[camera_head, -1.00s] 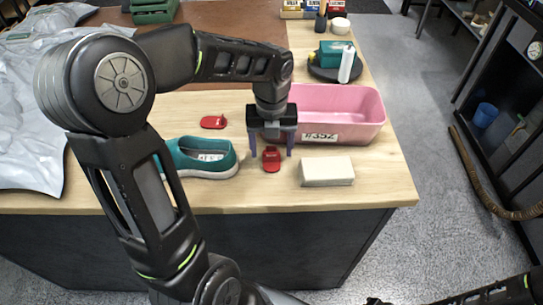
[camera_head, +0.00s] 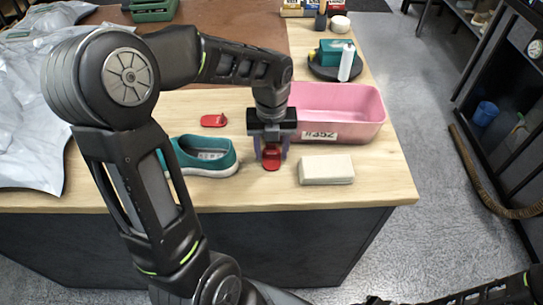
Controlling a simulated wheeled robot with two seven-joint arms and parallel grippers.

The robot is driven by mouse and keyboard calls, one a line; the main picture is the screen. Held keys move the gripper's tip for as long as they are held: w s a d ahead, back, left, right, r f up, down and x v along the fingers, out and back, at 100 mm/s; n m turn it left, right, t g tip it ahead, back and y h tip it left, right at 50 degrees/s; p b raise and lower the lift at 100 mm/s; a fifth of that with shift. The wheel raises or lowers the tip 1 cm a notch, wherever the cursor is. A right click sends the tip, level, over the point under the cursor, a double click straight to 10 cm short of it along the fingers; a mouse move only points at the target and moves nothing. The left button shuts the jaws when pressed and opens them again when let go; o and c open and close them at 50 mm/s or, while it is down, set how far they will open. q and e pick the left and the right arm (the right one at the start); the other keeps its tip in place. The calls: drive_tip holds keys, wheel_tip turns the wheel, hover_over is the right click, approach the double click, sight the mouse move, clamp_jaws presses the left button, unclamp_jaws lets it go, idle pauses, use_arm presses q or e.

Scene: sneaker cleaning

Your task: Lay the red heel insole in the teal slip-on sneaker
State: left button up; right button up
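The teal slip-on sneaker (camera_head: 222,166) lies on its sole on the wooden table, its opening up and its grey-white inside showing. My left arm hides its left end. My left gripper (camera_head: 271,158) points down just right of the sneaker. Its fingers are drawn in on both sides of a red heel insole (camera_head: 272,153), which is at or very near the table top. A second small red piece (camera_head: 214,120), much alike, lies flat behind the sneaker. My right gripper is not visible; only part of my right arm shows at the lower right.
A pink bin (camera_head: 340,105) stands right behind my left gripper. A pale block (camera_head: 326,170) lies to its right. A dark round tray (camera_head: 325,73) with bottles is farther back. Crumpled grey plastic sheeting (camera_head: 30,110) covers the left side.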

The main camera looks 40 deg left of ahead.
sight(272, 156)
use_arm(q)
clamp_jaws()
idle(0.3)
wheel_tip(272, 156, up, 18)
drive_tip(key=p, duration=0.2)
drive_tip(key=shift+p, duration=0.4)
idle(1.0)
